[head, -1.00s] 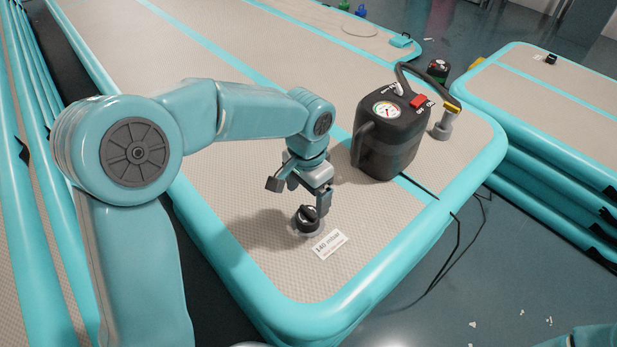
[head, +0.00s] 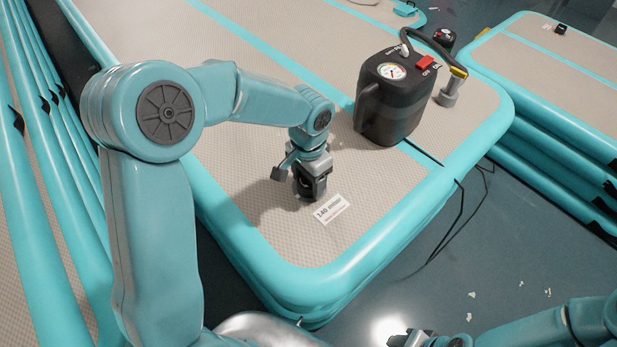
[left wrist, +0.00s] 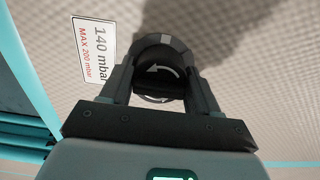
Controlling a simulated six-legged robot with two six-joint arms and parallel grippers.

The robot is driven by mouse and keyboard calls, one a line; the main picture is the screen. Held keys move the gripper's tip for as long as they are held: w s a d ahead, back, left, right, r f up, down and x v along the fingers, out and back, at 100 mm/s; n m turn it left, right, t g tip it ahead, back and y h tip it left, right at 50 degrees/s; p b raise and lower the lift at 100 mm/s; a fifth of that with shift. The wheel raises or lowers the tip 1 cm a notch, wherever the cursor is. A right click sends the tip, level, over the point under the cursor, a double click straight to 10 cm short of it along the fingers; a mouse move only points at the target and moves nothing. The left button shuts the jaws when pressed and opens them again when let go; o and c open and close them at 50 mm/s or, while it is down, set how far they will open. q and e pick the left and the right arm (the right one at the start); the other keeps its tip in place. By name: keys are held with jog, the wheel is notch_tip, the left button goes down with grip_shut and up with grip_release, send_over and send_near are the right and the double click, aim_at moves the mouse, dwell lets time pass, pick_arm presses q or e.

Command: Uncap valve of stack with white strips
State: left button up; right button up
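The black valve cap (left wrist: 160,78) with a white curved arrow is on the beige top of the middle mat stack (head: 365,205). The strips I see on this mat look turquoise. My left gripper (head: 309,192) points down over the cap and mostly hides it in the head view. In the left wrist view the left gripper's fingers (left wrist: 161,90) stand apart on both sides of the cap; firm contact is not clear. A white label (head: 331,209) reading 140 mbar lies beside the cap. My right gripper (head: 410,338) is partly cut off at the bottom edge.
A black pump (head: 391,100) with a gauge and red switch stands on the mat behind my left gripper. Its hose ends at a grey nozzle (head: 450,95). Another stack (head: 545,75) stands at right. Dark floor (head: 490,260) with small white scraps lies between.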

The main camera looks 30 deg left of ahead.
pick_arm(q)
jog(key=shift+r+m+p, duration=0.15)
jog(key=shift+m+p, duration=0.25)
jog(key=shift+m, duration=0.1)
jog(key=m+p, duration=0.1)
jog(key=m, duration=0.1)
jog(key=shift+m, duration=0.3)
jog(key=shift+m+p, duration=0.5)
jog(key=shift+m, duration=0.1)
jog(key=m+p, duration=0.1)
jog(key=m, duration=0.1)
jog(key=shift+m+p, duration=1)
jog(key=shift+m, duration=0.5)
jog(key=shift+w+m, duration=0.1)
jog(key=shift+m, duration=0.2)
